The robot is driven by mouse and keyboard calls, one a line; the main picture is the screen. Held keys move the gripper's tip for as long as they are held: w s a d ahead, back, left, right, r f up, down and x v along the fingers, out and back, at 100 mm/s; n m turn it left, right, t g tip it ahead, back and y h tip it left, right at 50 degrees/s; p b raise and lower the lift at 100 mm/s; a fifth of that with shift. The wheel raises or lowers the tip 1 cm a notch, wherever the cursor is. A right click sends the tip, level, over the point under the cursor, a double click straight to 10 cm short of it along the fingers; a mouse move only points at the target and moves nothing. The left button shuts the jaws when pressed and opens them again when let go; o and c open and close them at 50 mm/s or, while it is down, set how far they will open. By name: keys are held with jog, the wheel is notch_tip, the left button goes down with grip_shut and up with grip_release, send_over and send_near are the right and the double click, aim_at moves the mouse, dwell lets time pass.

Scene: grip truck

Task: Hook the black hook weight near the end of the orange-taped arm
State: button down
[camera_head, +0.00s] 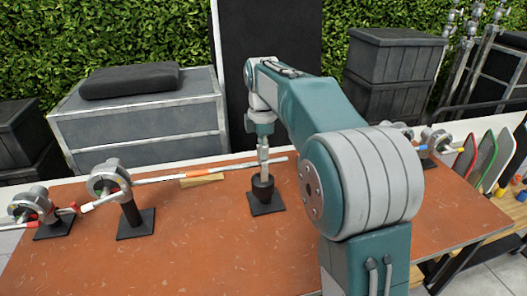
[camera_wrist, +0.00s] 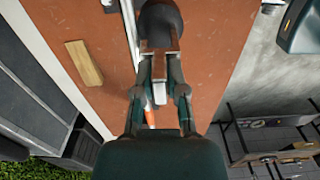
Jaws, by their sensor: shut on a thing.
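The black hook weight (camera_head: 263,190) hangs or stands under my gripper (camera_head: 263,158), over a square black plate (camera_head: 266,205); I cannot tell whether it touches the plate. In the wrist view the dark rounded weight (camera_wrist: 162,22) is just beyond my gripper's fingertips (camera_wrist: 160,60), which are shut on its upper part. The hook is hidden by the fingers. A balance arm (camera_head: 222,170) runs from the ringed stand (camera_head: 128,212) at left to behind my gripper. An orange piece (camera_wrist: 149,116) shows beside the fingers in the wrist view. Which arm is orange-taped is too small to tell.
Another metal stand (camera_head: 38,213) is at far left, and more stand parts (camera_head: 436,140) are at right. The front middle of the brown table (camera_head: 215,255) is clear.

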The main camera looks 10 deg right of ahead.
jog(key=shift+w, duration=1.55)
jog(key=shift+f, duration=1.05)
jog(key=c, duration=0.6)
grip_release()
notch_tip(320, 180, up, 12)
jog(key=shift+w, duration=0.15)
